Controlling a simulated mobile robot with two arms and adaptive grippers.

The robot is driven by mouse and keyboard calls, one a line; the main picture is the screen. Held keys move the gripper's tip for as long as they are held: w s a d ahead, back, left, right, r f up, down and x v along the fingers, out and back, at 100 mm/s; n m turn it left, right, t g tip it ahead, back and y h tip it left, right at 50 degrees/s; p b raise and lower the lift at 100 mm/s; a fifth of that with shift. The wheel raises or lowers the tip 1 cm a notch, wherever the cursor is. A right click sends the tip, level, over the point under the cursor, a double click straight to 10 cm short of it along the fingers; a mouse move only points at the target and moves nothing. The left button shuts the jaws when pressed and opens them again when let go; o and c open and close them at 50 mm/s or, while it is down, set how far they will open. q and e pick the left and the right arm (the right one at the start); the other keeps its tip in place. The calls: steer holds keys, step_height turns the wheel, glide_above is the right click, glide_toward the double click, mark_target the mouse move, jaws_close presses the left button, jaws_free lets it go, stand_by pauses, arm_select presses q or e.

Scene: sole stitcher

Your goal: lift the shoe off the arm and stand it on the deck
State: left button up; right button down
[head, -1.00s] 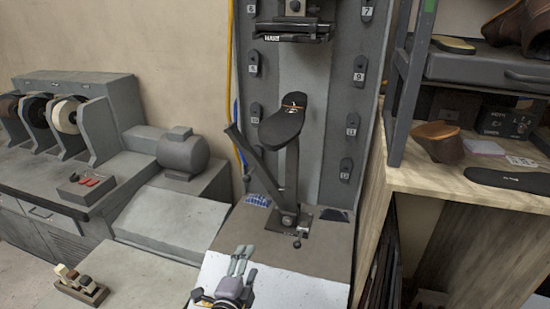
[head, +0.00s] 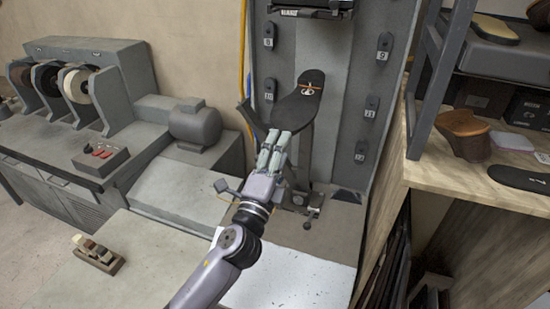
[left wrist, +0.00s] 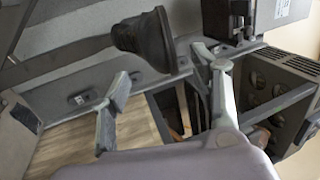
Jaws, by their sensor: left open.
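The dark shoe (head: 299,103) sits upside down on top of the machine's upright arm (head: 302,158), its black sole facing up. An orange and white mark shows near its far end. The shoe also shows in the left wrist view (left wrist: 146,40), beyond the fingers. My left gripper (head: 272,140) is open and empty, just in front of the shoe's near end and partly covering the arm in the head view. In the left wrist view its fingers (left wrist: 162,75) are spread apart. The grey-brown deck (head: 335,222) lies around the arm's foot. My right gripper is not in view.
A lever (head: 250,117) leans left of the arm. The stitcher head (head: 309,11) hangs above. A white speckled surface (head: 300,282) lies in front of the deck. A wooden shelf bench (head: 450,183) stands right, holding a brown shoe (head: 463,135). Grinding wheels (head: 78,88) stand left.

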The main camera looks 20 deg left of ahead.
mark_target(287, 128)
arm_select(q)
steer(key=shift+p+x, duration=0.35)
steer(key=shift+x, duration=2.6)
steer(key=shift+c, duration=0.4)
jaws_close()
steer(key=shift+r, duration=0.15)
